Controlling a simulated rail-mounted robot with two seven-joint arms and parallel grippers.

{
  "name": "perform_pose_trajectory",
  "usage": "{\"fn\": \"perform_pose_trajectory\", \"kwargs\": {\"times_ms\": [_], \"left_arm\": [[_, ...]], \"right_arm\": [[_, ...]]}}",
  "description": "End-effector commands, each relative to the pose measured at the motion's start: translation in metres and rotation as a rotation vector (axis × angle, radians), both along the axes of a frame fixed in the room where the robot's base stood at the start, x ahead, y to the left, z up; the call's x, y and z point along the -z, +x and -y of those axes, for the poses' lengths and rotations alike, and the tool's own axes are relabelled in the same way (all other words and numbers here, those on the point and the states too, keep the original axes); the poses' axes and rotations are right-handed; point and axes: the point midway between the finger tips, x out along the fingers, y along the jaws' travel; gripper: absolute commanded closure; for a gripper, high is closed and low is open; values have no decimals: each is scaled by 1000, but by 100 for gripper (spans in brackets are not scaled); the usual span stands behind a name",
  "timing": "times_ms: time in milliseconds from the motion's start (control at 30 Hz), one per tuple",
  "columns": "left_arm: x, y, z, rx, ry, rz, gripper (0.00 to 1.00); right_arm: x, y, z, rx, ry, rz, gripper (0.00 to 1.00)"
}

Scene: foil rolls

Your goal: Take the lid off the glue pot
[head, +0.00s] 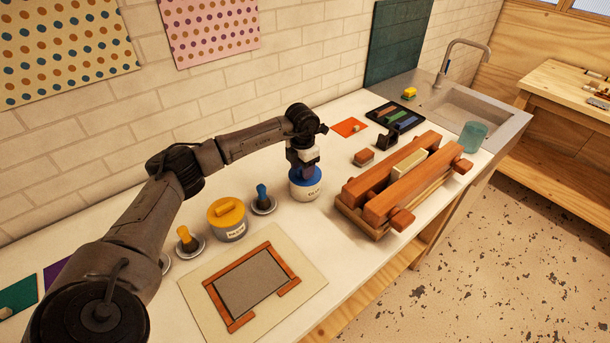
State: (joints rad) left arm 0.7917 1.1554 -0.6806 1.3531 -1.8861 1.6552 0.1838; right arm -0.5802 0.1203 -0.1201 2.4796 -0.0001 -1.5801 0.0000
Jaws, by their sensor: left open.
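The glue pot (306,191) is a white tub with dark lettering, standing upright on the white counter. Its blue lid (299,176) is on top of it. My left gripper (307,171) points down at the blue lid from above, and its jaws are open. The fingertips are at the lid's top; I cannot tell whether they touch it, and the lid's handle is hidden by the gripper. My right gripper is not in view.
A yellow-lidded pot (228,226) and a blue-handled tool on a dish (263,202) stand to the left. A framed grey panel (252,282) lies in front. The sink (458,103) is far right.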

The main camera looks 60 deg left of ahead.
Motion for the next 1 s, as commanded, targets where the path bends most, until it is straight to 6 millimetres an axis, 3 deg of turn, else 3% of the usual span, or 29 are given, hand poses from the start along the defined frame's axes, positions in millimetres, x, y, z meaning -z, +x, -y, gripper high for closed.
{"fn": "perform_pose_trajectory", "kwargs": {"times_ms": [100,300,767,1000], "left_arm": [[9,0,0,0,0,-1,53],[9,0,0,0,0,0,54],[8,0,0,0,0,1,98],[8,0,0,-1,0,1,100]], "right_arm": [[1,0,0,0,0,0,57],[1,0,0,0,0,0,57],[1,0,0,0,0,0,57],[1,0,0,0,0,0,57]]}}
